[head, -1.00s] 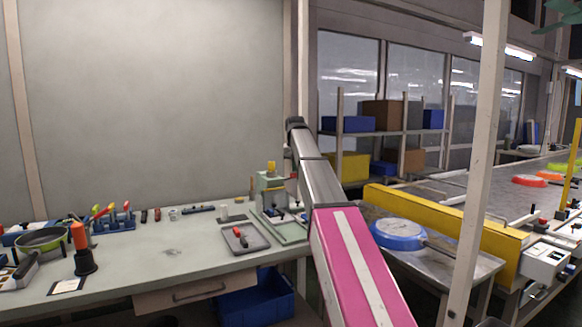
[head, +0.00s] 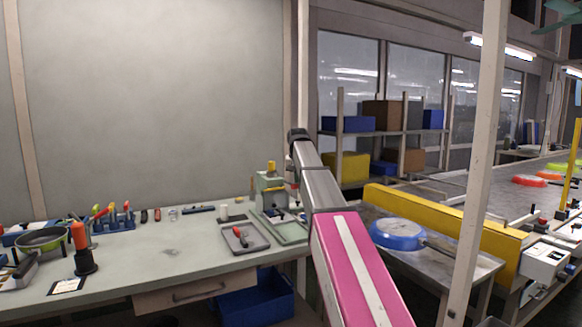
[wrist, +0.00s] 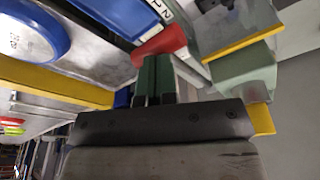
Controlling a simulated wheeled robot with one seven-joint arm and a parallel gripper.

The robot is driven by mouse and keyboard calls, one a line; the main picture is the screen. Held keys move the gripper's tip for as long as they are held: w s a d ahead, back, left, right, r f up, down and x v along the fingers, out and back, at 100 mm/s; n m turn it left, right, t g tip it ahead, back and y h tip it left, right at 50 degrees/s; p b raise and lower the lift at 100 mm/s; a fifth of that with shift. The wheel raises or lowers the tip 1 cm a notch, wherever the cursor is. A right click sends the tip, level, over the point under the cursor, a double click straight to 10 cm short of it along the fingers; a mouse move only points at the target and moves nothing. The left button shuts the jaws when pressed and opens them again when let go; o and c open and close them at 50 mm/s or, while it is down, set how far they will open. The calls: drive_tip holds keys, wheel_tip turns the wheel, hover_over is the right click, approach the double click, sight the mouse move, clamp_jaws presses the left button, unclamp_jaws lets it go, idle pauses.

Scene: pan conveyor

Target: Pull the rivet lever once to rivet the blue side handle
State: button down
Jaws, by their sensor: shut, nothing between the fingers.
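The rivet press (head: 268,188), pale green with a yellow top, stands at the right end of the workbench. A small dark and blue part (head: 276,212) lies at its foot; I cannot tell whether it is the blue side handle. My gripper (wrist: 154,60) shows in the wrist view with its green fingers shut and empty. A red grip (wrist: 164,44), apparently the lever's, lies just past the fingertips; I cannot tell whether they touch. The press body (wrist: 243,75) is to the right of the fingers there. In the head view my gripper is not clearly visible.
A blue pan (head: 398,234) lies on the metal side table, right of my arm, beside a yellow conveyor rail (head: 440,217). A grey tray (head: 262,240) with a red-handled tool lies left of the press. Several tools stand on the bench's left.

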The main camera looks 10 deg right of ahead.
drive_tip(key=shift+f, duration=0.15)
drive_tip(key=shift+s+d+f, duration=0.1)
drive_tip(key=shift+s+f, duration=0.1)
drive_tip(key=shift+f, duration=1.1)
drive_tip(key=shift+r, duration=4.6)
wheel_tip(320, 180, up, 11)
drive_tip(key=shift+s+d, duration=0.15)
drive_tip(key=shift+s, duration=0.3)
drive_tip(key=shift+f, duration=0.1)
